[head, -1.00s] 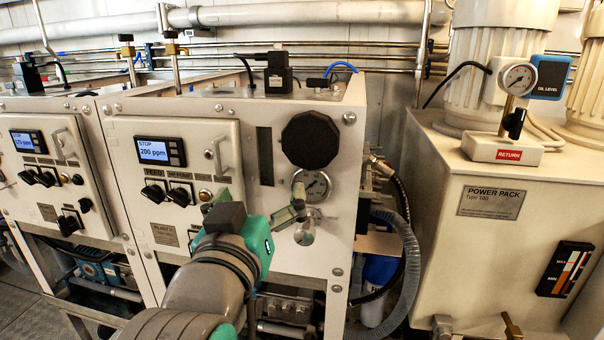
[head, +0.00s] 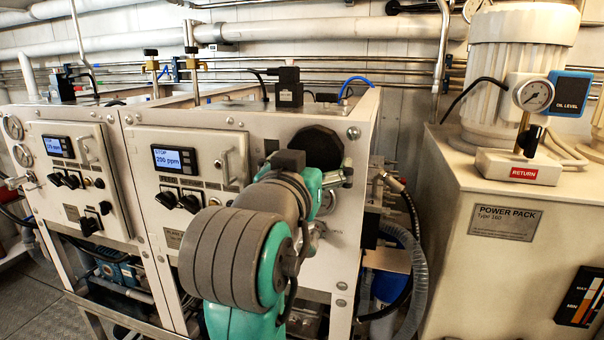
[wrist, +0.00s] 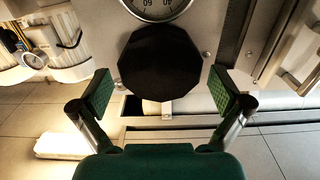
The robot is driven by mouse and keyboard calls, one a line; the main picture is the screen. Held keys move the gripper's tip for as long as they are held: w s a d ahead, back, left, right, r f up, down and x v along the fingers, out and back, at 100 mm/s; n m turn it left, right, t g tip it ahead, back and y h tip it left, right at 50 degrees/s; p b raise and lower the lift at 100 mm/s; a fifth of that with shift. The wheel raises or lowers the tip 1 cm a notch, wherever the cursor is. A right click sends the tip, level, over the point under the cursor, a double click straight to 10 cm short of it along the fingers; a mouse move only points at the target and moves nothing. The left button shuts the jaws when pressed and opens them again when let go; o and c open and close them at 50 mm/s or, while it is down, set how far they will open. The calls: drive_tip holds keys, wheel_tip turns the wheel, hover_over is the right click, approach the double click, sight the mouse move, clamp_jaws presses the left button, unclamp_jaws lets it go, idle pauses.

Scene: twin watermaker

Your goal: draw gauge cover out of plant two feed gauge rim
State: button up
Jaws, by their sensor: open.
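The gauge cover (head: 318,145) is a black, many-sided disc on the upper right of the plant two panel (head: 230,120). It also shows in the wrist view (wrist: 160,62), face on. The feed gauge rim is hidden behind it. My gripper (head: 334,178) is at the panel's right side, by the cover's lower part, and my wrist hides some of the cover. In the wrist view my gripper (wrist: 160,92) is open and empty, with one green-padded finger on each side of the cover and gaps between. How far the fingertips are from the panel I cannot tell.
A second gauge (wrist: 155,5) sits beside the cover, at the top edge of the wrist view. A display (head: 174,158), knobs and a handle (head: 225,165) are on the panel's left. Hoses (head: 408,260) and the power pack (head: 500,240) stand to the right.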

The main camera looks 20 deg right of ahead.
drive_tip(key=shift+x, duration=1.2)
drive_tip(key=shift+c, duration=0.3)
drive_tip(key=c, duration=0.9)
drive_tip(key=shift+v, duration=2.1)
